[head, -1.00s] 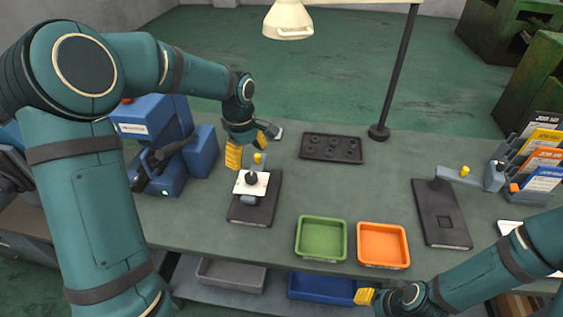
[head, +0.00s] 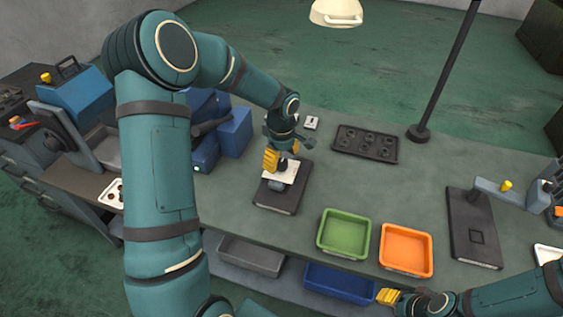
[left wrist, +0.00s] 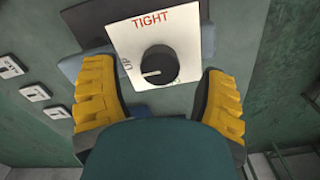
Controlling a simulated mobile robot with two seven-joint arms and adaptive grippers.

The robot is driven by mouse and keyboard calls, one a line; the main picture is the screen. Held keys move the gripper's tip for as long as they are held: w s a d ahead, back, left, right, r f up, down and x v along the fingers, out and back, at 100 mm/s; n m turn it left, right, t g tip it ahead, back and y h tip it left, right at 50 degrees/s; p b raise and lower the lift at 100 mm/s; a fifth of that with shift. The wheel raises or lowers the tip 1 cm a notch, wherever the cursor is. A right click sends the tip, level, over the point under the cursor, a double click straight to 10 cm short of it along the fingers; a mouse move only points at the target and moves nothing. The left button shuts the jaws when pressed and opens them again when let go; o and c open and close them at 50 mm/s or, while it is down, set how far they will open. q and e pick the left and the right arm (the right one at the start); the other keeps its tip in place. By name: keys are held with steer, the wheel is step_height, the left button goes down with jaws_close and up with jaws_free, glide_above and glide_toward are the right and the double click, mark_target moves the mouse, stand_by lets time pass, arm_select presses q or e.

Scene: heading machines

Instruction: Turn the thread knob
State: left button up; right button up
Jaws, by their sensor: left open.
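In the left wrist view, the thread knob (left wrist: 158,66) is a round black knob with a white pointer line toward the left. It sits on a white plate (left wrist: 178,28) marked TIGHT in red at the top. In the head view the plate (head: 290,172) is on a small fixture with a dark base (head: 283,197), and the knob is partly hidden by my left gripper (head: 282,154). My left gripper is open, its yellow fingers to either side of the knob with gaps visible. My right gripper (head: 388,296) is low at the front edge; its opening is unclear.
A green tray (head: 344,233) and an orange tray (head: 406,250) stand right of the fixture. A dark tray with round recesses (head: 366,144) lies behind. A blue machine (head: 235,132) stands to the left. A lamp post (head: 445,80) rises at the back.

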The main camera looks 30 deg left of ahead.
arm_select(q)
steer(key=shift+f, duration=0.85)
steer(key=c, duration=1.2)
